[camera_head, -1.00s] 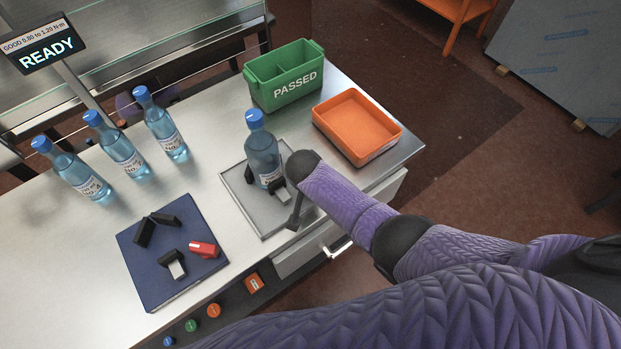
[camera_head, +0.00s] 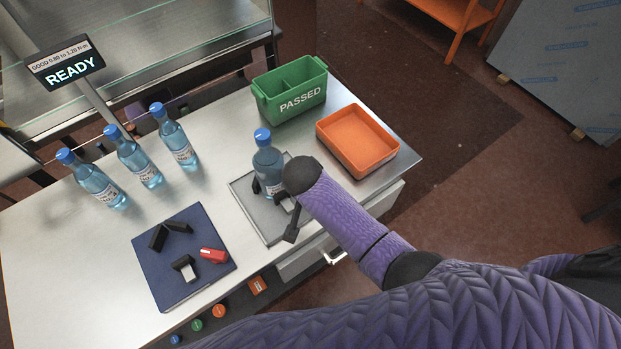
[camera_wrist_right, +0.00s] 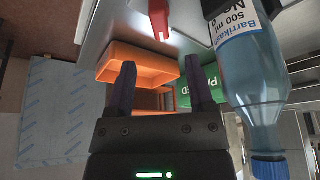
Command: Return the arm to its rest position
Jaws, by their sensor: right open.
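My right arm comes in from the right in the head view, its wrist beside the front right of a blue-capped bottle (camera_head: 268,165). The bottle stands upright on a grey tray-like fixture (camera_head: 250,215). My right gripper (camera_wrist_right: 160,66) is open and empty in the right wrist view, its two dark fingers apart. The bottle (camera_wrist_right: 250,75) appears upside down there, to the right of the fingers and outside them. A red part (camera_wrist_right: 159,18) with a pale tip shows above the fingers. In the head view, my wrist hides most of the gripper. My left gripper is not in view.
An orange tray (camera_head: 390,158) and a green PASSED bin (camera_head: 262,108) stand at the back right of the bench. Several bottles stand at the left. A blue mat (camera_head: 160,290) holds black parts and a red one. A READY display (camera_head: 68,68) stands behind.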

